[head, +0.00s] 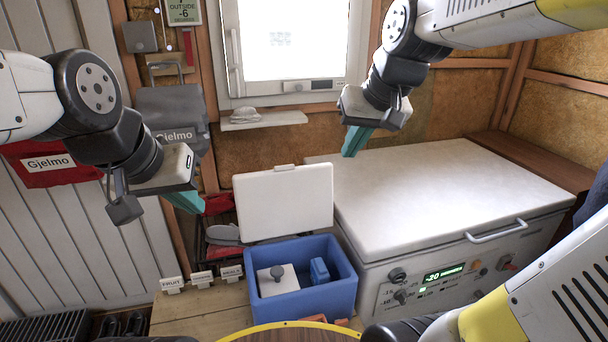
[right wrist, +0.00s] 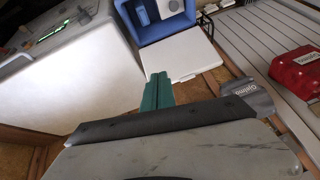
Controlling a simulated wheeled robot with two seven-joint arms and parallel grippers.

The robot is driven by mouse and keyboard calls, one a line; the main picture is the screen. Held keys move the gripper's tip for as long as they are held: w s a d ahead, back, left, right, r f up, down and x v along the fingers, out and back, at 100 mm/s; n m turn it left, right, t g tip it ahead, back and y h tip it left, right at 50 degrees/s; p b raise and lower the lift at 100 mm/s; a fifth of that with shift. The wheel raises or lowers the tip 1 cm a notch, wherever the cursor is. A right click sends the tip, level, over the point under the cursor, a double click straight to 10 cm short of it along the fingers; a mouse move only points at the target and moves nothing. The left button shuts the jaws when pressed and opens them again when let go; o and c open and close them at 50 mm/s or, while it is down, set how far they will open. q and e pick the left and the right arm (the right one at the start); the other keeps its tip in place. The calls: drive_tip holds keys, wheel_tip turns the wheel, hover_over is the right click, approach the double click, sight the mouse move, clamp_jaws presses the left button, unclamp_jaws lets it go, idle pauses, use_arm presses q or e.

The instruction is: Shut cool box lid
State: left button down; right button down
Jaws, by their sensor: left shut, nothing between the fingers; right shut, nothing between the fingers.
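The blue cool box (head: 345,269) stands on a wooden bench in the head view, left of the chest freezer. Its white lid (head: 283,200) is open and stands upright at the back of the box. Inside are a white block with a grey knob (head: 278,279) and a small blue item (head: 319,270). My left gripper (head: 186,201) is shut and empty, left of the lid and apart from it. My right gripper (head: 354,142) is shut and empty, above and behind the lid to the right. In the right wrist view its teal fingers (right wrist: 157,92) point toward the lid (right wrist: 182,53) and box (right wrist: 170,27).
The white chest freezer (head: 440,195) with a front handle (head: 496,231) fills the right side. A window ledge (head: 264,120) is behind. Label cards (head: 202,279) stand left of the box. A red Gjelmo bag (head: 50,163) hangs at left. The air above the box is clear.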

drive_tip(key=w+a+f+h, duration=0.1)
drive_tip(key=w+f, duration=0.2)
drive_tip(key=w, duration=0.7)
drive_tip(key=w+a+f+n+g, duration=0.1)
drive_tip(key=w+f, duration=0.2)
drive_tip(key=w, duration=0.7)
drive_tip(key=w+a+f+h, duration=0.1)
drive_tip(key=w+a+f, duration=0.15)
drive_tip(key=w, duration=0.85)
wheel_tip(320, 180, down, 11)
drive_tip(key=shift+d+r, duration=0.2)
drive_tip(key=shift+d, duration=0.15)
drive_tip(key=shift+s+r, duration=0.1)
drive_tip(key=shift+s, duration=0.05)
